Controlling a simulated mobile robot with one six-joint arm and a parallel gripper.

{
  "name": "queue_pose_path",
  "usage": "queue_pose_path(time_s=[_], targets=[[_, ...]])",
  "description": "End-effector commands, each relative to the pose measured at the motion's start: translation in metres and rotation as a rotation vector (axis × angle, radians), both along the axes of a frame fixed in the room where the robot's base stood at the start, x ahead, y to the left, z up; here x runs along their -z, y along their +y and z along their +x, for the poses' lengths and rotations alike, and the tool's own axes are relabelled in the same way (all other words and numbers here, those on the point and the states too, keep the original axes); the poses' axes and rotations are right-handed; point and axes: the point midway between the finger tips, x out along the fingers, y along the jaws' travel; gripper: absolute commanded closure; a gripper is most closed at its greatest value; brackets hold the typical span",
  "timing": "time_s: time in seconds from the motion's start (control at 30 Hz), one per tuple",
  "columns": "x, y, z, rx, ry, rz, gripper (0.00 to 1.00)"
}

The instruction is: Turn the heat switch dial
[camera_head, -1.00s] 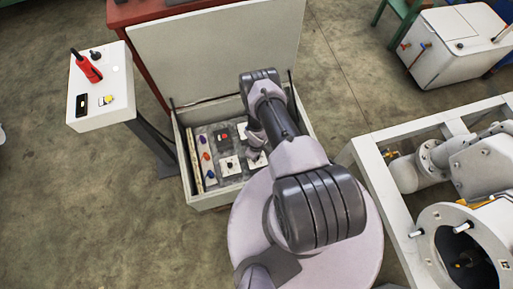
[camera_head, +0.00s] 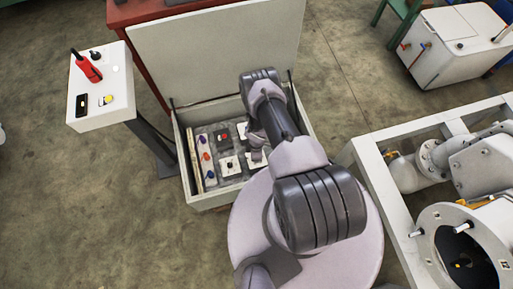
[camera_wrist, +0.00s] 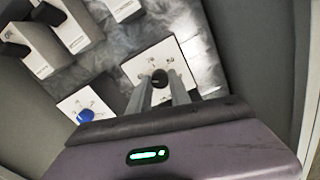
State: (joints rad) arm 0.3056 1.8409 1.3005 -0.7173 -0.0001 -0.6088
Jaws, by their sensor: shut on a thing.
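The control box (camera_head: 190,150) stands open with its lid raised, and its panel carries several dials and switches. In the wrist view a black dial (camera_wrist: 159,76) sits at the centre of a white square plate with marks around it. My gripper (camera_wrist: 161,88) reaches down to this plate, and its two fingers are shut on the black dial, one on each side. A blue dial (camera_wrist: 85,115) on another white plate is at the lower left, outside the fingers. In the head view my arm hides the gripper and part of the panel.
The raised lid (camera_head: 215,55) stands behind the box. A white pedestal (camera_head: 100,85) with a red-handled switch is at the left. A white frame with pipework (camera_head: 430,165) stands close on the right. Black-handled switches (camera_wrist: 45,15) rise from the panel near the gripper.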

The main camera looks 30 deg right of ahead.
Motion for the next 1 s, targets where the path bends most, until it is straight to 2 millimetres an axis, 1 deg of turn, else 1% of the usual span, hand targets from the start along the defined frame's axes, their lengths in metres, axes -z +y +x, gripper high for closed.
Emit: queue_pose_path(time_s=[0.47,0.5,0.57,0.6,0.87,1.0], targets=[[0.0007,0.0001,-0.0006,-0.009,0.001,0.001,1.00],[0.0007,0.0002,-0.0007,-0.009,0.001,0.001,0.69],[0.0006,0.0001,-0.0006,-0.009,0.001,0.001,0.57],[0.0005,0.0002,-0.0005,-0.009,0.001,0.001,0.55],[0.0001,0.0000,-0.0002,-0.009,0.000,0.000,0.55],[-0.0057,0.0001,-0.0001,-0.009,0.000,0.000,0.55]])
